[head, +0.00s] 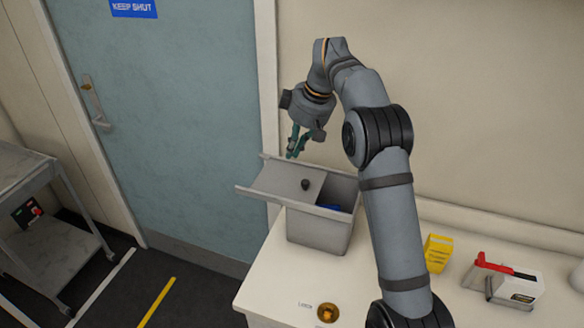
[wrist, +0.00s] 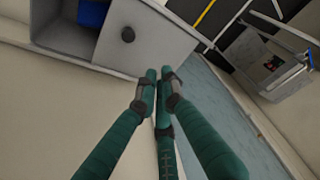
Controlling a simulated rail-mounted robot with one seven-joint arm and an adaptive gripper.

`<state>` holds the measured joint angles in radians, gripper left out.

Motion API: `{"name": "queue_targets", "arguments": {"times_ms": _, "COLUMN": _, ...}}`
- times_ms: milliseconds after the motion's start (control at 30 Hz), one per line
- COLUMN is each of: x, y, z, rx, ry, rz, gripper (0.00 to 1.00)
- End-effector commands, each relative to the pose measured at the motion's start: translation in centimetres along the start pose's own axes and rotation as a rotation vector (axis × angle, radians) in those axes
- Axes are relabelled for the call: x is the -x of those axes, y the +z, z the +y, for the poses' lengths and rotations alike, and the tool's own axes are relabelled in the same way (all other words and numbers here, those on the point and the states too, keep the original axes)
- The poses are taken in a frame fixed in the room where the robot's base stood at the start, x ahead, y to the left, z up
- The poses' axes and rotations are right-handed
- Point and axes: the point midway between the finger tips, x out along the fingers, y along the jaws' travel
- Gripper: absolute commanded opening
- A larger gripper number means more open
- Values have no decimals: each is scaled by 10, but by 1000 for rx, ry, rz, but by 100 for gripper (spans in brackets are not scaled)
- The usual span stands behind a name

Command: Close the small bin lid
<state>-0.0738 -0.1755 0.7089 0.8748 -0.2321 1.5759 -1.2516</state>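The small bin (head: 318,232) is a grey box standing on the white counter. Its flat grey lid (head: 275,180) carries a black knob (head: 305,184) and is shifted left, overhanging the bin's left side. The right part of the bin is uncovered, and something blue (head: 330,207) shows inside. My gripper (head: 293,152) is just beyond the lid's far edge, empty. In the wrist view its green fingers (wrist: 159,74) come together at the tips beside the lid (wrist: 135,60). The knob (wrist: 128,34) is a little ahead of the fingertips. I cannot tell whether they touch the lid.
A yellow holder (head: 438,253) and a white box with a red part (head: 510,283) stand right on the counter (head: 268,285). An amber round item (head: 327,312) lies in front of the bin. A door (head: 180,130) and a grey cart (head: 40,230) are left.

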Motion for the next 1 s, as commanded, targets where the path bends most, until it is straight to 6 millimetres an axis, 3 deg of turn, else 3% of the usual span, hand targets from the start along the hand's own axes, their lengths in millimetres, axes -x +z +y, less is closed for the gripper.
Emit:
{"name": "queue_targets", "arguments": {"times_ms": 133, "x": 2, "y": -2, "z": 6, "rx": 2, "ry": 1, "rz": 5, "gripper": 0}}
{"name": "queue_targets", "arguments": {"times_ms": 267, "x": -11, "y": -1, "z": 7, "rx": 4, "ry": 1, "rz": 4, "gripper": 0}}
{"name": "queue_targets", "arguments": {"times_ms": 700, "x": -97, "y": -1, "z": 7, "rx": -1, "ry": 0, "rz": 3, "gripper": 0}}
{"name": "queue_targets", "arguments": {"times_ms": 1000, "x": -83, "y": 28, "z": 7, "rx": -1, "ry": 2, "rz": 6, "gripper": 0}}
